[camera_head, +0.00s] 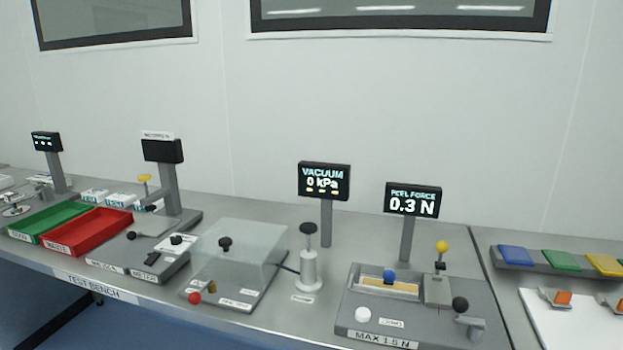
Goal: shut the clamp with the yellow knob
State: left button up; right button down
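A yellow ball knob (441,246) stands upright on a dark stem above a small grey block (437,289) on the peel force tester (350,316). Whether this clamp is open or shut is too small to tell. A blue knob (389,275) sits at a yellowish strip (372,287) to its left. A black ball knob (460,304) is on a lever in front of it to the right. Another yellow knob (144,178) shows on the device at the left. Neither of my grippers is in view.
The peel force screen (413,200) on its post reads 0.3 N. A hand pump (309,265) and clear vacuum box (238,252) stand to the left. Red (90,231) and green (50,222) trays lie farther left. Colored pads (561,260) and a white board (560,322) are at the right.

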aim_at(441, 247)
jog(key=l, duration=0.4)
jog(key=i+l, duration=0.15)
jog(key=l, duration=0.7)
jog(key=i, duration=0.05)
